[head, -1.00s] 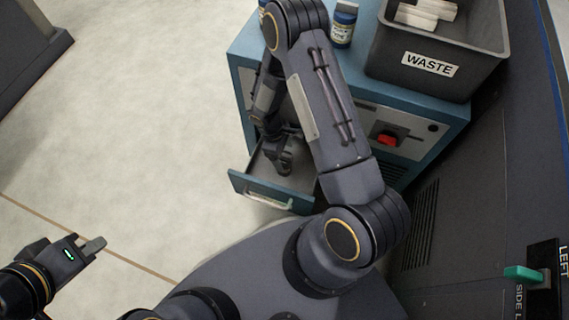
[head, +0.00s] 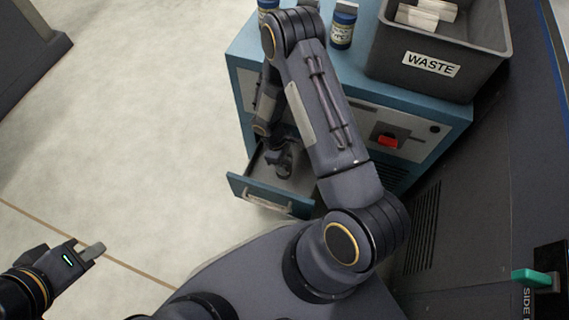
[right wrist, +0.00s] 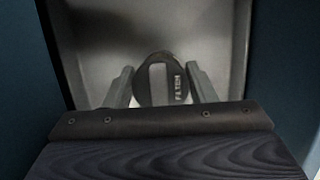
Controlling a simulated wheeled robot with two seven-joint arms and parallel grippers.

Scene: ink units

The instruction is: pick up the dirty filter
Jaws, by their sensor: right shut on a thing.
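The dirty filter (right wrist: 158,80) is a dark round piece with a pale band and lettering that reads like "FILTER". In the right wrist view it sits between the two fingers of my right gripper (right wrist: 160,88), which is shut on it inside the open drawer (right wrist: 215,45). In the head view my right gripper (head: 283,165) reaches down into the drawer (head: 262,192), and the filter is hard to make out there. My left gripper (head: 92,250) is at the lower left, over bare floor; the gap between its fingers does not show clearly.
The drawer belongs to a blue cabinet (head: 440,122) with a red switch (head: 388,142). A dark panel with a green handle (head: 533,277) is on the right.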

